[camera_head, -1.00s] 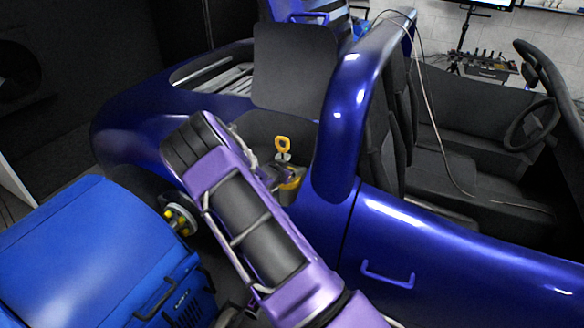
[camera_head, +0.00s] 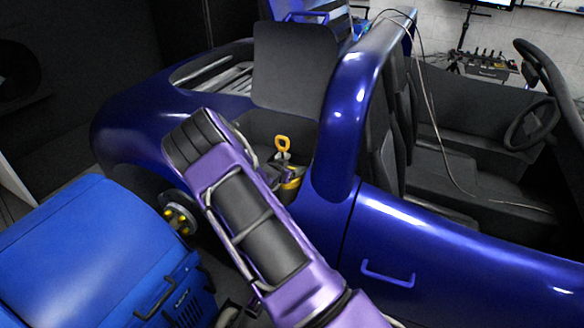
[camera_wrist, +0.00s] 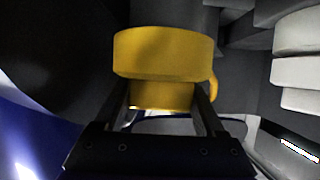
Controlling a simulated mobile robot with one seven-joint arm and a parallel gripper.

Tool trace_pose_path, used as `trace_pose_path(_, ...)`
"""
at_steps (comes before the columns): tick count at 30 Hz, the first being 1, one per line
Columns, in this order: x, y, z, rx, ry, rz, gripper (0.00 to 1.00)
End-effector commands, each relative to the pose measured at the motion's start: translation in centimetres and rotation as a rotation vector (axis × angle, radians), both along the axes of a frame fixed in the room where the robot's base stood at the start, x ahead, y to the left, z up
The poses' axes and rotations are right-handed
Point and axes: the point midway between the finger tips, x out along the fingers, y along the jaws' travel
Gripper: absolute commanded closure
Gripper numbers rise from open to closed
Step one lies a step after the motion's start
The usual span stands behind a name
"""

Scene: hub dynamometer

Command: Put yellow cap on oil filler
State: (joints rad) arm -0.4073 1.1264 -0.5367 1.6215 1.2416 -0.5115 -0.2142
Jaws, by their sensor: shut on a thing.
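The yellow cap (camera_wrist: 163,52) fills the upper middle of the wrist view, with a wide round top and a narrower lower part. My gripper (camera_wrist: 162,97) is shut on that narrower part, one dark finger on each side. In the head view, a yellow band (camera_head: 291,184) shows just right of my arm, in the open bay behind the seats; it looks like the cap. My arm hides most of the gripper there. The oil filler cannot be made out in either view; the cap and arm may hide it.
A yellow loop handle (camera_head: 282,144) stands up close behind the cap; a yellow curve (camera_wrist: 214,90) beside the cap may be it. The blue car body (camera_head: 345,110) rises close at the right. A blue machine (camera_head: 95,255) stands at the lower left.

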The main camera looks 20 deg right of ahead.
Motion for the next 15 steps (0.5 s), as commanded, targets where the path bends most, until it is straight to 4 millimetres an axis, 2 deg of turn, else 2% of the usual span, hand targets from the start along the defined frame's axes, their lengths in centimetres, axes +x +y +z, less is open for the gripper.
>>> trace_pose_path(15, 0.02, 0.03, -0.76, -0.001, 0.001, 0.0, 1.0)
